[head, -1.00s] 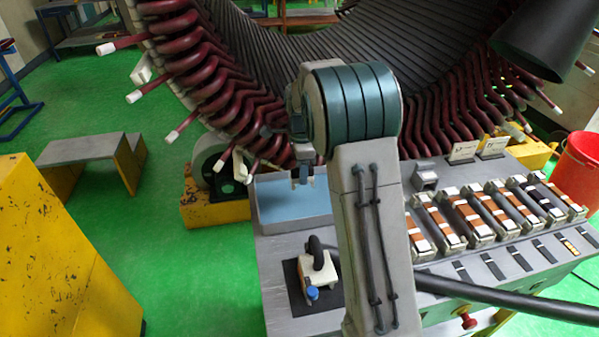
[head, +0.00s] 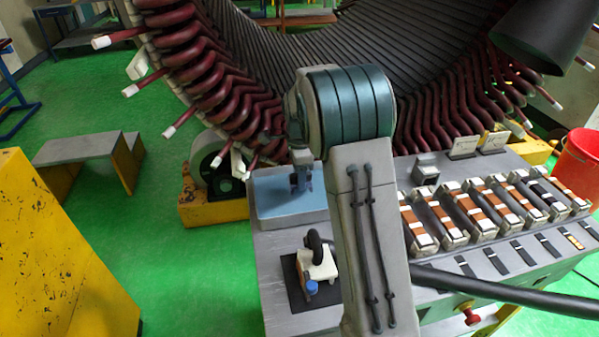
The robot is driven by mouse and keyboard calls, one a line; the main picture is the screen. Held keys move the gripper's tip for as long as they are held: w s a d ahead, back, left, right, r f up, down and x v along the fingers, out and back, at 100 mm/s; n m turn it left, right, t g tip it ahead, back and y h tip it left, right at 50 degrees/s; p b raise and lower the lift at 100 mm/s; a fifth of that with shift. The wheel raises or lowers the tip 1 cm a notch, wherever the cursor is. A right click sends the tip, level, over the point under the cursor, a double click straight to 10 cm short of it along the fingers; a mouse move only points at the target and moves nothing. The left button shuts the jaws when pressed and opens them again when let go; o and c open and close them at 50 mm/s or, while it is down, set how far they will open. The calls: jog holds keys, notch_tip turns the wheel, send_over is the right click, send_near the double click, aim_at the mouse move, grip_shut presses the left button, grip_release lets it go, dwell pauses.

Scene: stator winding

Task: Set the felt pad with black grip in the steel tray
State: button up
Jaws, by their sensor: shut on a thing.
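A pale block with a black arched grip (head: 319,262) stands on a dark mat at the bench's near left; it matches the felt pad by its grip, but its material is too small to tell. A small blue piece sits at its front. The steel tray (head: 283,215), bluish grey and shallow, lies behind it at the bench's far left. My gripper (head: 300,187) points down over the tray, apart from the pale block. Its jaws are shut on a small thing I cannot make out. My arm hides the tray's right side and part of the bench.
Several copper-coloured coil blocks (head: 470,212) stand in a row at the bench's right. A small grey block (head: 425,172) and upright cards (head: 464,147) are behind them. The large stator (head: 215,85) rises behind the bench. A yellow cabinet (head: 60,255) stands left, with green floor between.

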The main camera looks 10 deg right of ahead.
jog(key=shift+f+b, duration=0.45)
jog(key=shift+f, duration=0.7)
jog(key=shift+f, duration=0.2)
jog(key=shift+f+b, duration=0.4)
jog(key=o, duration=1.2)
notch_tip(320, 180, up, 14)
jog(key=shift+f, duration=0.1)
